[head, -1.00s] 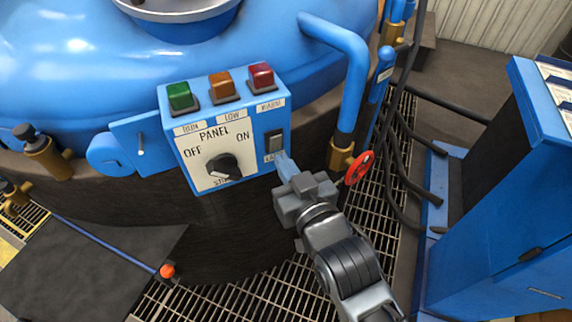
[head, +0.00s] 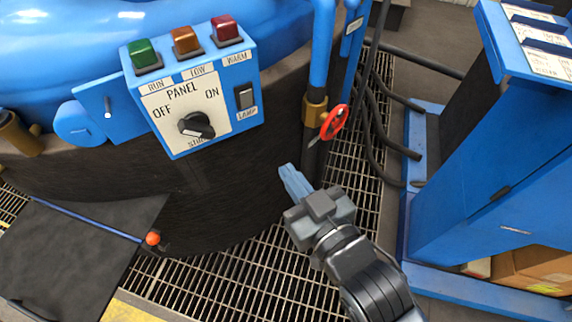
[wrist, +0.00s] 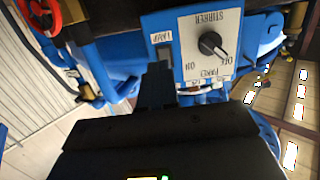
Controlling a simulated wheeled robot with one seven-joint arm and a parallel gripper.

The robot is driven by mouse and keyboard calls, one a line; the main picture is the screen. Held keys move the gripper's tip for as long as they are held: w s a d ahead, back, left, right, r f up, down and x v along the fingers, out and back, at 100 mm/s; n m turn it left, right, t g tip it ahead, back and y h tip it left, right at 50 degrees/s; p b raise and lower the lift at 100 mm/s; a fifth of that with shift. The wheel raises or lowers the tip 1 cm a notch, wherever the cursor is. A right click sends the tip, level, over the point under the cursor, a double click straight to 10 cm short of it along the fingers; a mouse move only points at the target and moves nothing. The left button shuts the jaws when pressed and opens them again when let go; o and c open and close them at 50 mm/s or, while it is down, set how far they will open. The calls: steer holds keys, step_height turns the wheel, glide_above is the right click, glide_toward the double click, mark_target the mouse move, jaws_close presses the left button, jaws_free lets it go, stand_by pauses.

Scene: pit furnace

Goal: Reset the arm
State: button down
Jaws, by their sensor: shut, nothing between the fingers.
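My gripper (head: 288,173) is shut and empty. In the head view it hangs in free space below and right of the control panel (head: 165,108), apart from it, with the dark furnace wall behind it. In the wrist view my dark gripper (wrist: 158,75) points toward the panel (wrist: 222,62), which appears upside down. The panel carries a black knob (head: 197,125), a lamp rocker switch (head: 244,97) and green, orange and red lights.
A red valve wheel (head: 334,123) on a vertical pipe stands close to my gripper's upper right. A blue cabinet (head: 497,170) stands at the right. A lever with an orange knob (head: 152,239) is at lower left. Metal grating (head: 235,275) covers the floor.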

stand_by(0.5)
steer(key=s+d+f+m+h, duration=0.2)
steer(key=s+d+h, duration=0.2)
steer(key=s+d, duration=0.95)
steer(key=s+d+r+m+h, duration=0.1)
steer(key=s+d+r, duration=0.1)
steer(key=s, duration=0.5)
steer(key=s+d+r+m+h, duration=0.2)
steer(key=s+d+r, duration=0.1)
steer(key=s, duration=0.5)
steer(key=shift+d+r, duration=0.2)
steer(key=shift+r, duration=0.65)
